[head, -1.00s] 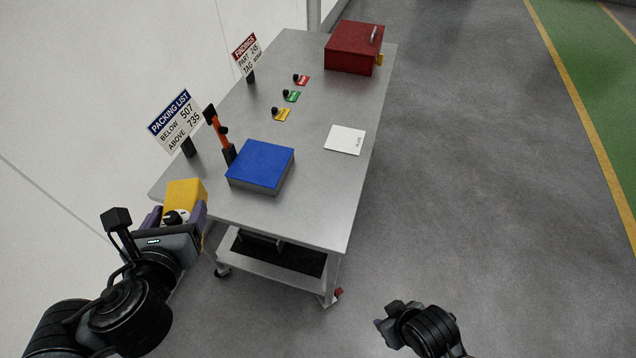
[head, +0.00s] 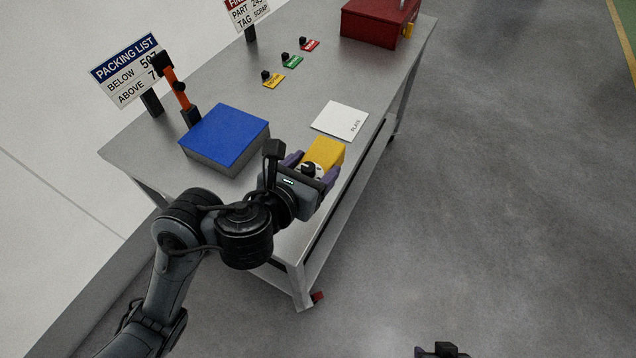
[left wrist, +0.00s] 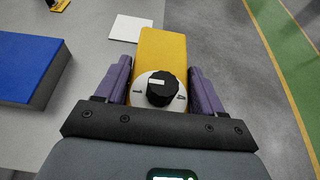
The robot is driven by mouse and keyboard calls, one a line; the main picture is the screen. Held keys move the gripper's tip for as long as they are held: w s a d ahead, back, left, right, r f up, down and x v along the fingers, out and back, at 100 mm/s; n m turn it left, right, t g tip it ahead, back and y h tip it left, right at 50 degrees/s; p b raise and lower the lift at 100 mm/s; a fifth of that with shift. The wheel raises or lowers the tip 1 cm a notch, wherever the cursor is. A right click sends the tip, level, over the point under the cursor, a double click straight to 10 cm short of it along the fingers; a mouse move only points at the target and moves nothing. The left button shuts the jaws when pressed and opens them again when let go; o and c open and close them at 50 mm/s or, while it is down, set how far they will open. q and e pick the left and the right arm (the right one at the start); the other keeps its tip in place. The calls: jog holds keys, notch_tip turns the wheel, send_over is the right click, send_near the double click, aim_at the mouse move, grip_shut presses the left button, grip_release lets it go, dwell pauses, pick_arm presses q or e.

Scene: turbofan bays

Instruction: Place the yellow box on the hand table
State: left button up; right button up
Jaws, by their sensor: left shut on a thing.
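My left gripper (head: 312,169) is shut on the yellow box (head: 325,152), which has a black knob on a white dial. In the left wrist view the yellow box (left wrist: 163,55) sits between the purple fingers. The box is over or near the right edge of the grey metal table (head: 290,215); I cannot tell whether it touches the top. A white plate card (head: 340,120) lies just beyond it.
A blue box (head: 225,138) lies left of my gripper, with an orange-handled tool (head: 175,85) behind it. A packing list sign (head: 126,70) stands at the left edge. Yellow (head: 272,80), green (head: 292,61) and red (head: 310,45) tags lie farther back, near a red case (head: 378,22).

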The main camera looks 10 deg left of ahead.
pick_arm(q)
jog(key=f, duration=0.1)
jog(key=f+b, duration=0.1)
jog(key=s+f, duration=0.1)
jog(key=shift+a+b, duration=0.35)
jog(key=shift+a, duration=0.05)
jog(key=shift+f+b, duration=0.3)
jog(key=shift+b, duration=0.05)
jog(key=shift+w+a+f+b, duration=0.1)
jog(key=shift+w+f+b, duration=0.15)
jog(key=shift+b, duration=0.05)
jog(key=w+a+f+b, duration=0.4)
jog(key=w, duration=0.1)
jog(key=w+a+f+b, duration=0.2)
jog(key=w+a+b, duration=0.1)
jog(key=shift+f, duration=0.2)
jog(key=shift+w+a+f, duration=0.15)
jog(key=shift+w+a, duration=0.1)
notch_tip(320, 180, down, 4)
jog(key=b, duration=0.3)
pick_arm(e)
notch_tip(320, 180, down, 15)
jog(key=shift+s+a+r, duration=0.15)
jog(key=shift+s+a, duration=0.2)
